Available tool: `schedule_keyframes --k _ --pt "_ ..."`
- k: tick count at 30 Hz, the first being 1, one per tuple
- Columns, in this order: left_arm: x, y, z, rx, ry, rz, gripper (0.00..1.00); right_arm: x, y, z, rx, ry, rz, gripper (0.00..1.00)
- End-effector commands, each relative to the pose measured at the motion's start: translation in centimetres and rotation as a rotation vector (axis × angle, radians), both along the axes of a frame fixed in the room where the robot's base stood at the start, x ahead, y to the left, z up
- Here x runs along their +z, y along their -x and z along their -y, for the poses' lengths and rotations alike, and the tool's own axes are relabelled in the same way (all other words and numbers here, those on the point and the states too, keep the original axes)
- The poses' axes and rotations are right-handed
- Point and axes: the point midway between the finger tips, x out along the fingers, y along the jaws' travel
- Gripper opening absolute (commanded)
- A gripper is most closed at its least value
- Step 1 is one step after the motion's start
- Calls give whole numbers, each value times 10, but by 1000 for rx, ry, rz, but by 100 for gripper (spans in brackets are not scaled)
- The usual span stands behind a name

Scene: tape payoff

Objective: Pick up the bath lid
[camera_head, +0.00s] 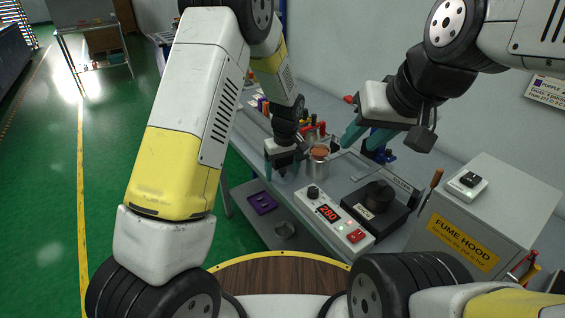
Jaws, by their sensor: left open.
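A dark round piece with a raised knob, which looks like the bath lid (379,193), sits on a black square unit (362,213) with a small label on the bench. My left gripper (285,166) points down over the bench, left of and behind the lid, beside a metal can. It is open, and I see nothing held in it. My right gripper (362,138) is raised above the back of the bench, behind the lid, with its two teal fingers apart and empty.
A white controller (335,218) reading 280 stands in front of the black unit. The metal can (318,165) with a copper-coloured top is near my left gripper. A grey fume hood box (490,205) stands at right. A purple piece (262,203) lies on the lower shelf.

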Motion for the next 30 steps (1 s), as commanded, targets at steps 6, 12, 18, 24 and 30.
schedule_keyframes --k 6,12,18,24,30 --pt "0 0 0 0 0 0 63 0 0 0 0 0 0 36" --pt "1 0 0 0 0 0 25 0 0 0 0 0 0 36" --pt "1 0 0 0 0 0 25 0 0 0 0 0 0 36" --pt "10 -1 0 0 1 1 25 0 0 0 0 0 0 36" --pt "37 -1 0 1 2 4 25 0 0 0 0 0 0 36"
